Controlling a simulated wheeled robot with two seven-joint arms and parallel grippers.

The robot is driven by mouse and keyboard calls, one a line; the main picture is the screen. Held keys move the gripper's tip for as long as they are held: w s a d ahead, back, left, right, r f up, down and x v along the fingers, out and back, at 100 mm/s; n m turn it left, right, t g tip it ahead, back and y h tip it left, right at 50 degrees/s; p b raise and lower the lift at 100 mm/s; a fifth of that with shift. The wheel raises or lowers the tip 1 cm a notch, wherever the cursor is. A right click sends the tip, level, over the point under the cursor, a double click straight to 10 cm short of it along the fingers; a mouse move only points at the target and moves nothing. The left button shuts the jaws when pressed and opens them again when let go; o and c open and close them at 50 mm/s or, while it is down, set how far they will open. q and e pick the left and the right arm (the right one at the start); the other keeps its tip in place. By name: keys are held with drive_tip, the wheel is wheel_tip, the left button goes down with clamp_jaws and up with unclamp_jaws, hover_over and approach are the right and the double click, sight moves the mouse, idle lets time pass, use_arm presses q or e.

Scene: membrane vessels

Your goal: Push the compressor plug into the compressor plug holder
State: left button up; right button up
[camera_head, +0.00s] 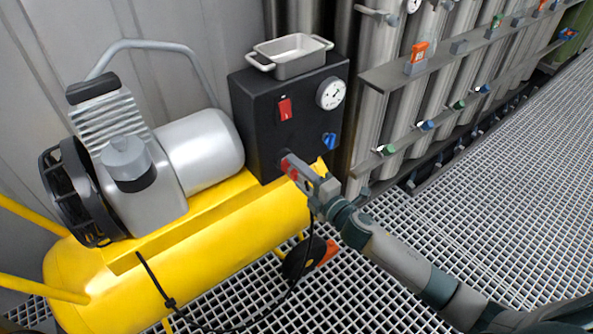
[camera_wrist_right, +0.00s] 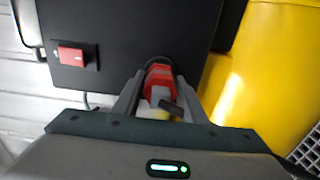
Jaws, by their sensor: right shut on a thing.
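The plug (camera_wrist_right: 160,77) is red with a pale yellowish part, between the two fingers. Its front end is at a dark round holder (camera_wrist_right: 158,62) on the box face. How deep it sits cannot be told, as the fingers and plug hide the holder in the head view. A black cable (camera_head: 310,240) hangs below the gripper. My left gripper is not in view.
The black box (camera_head: 260,120) has a red switch (camera_head: 285,109), a gauge (camera_head: 331,94) and a blue knob (camera_head: 329,140). A grey tray (camera_head: 291,68) stands on it. The yellow compressor tank (camera_head: 190,265) is below left; membrane vessels (camera_head: 400,110) stand right. Grating (camera_head: 480,220) is open floor.

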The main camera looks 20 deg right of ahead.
drive_tip(key=shift+w+a, duration=0.2)
drive_tip(key=shift+w, duration=0.3)
drive_tip(key=o, duration=1.2)
drive_tip(key=shift+c, duration=0.2)
drive_tip(key=o, duration=0.3)
drive_tip(key=shift+v, duration=8.75)
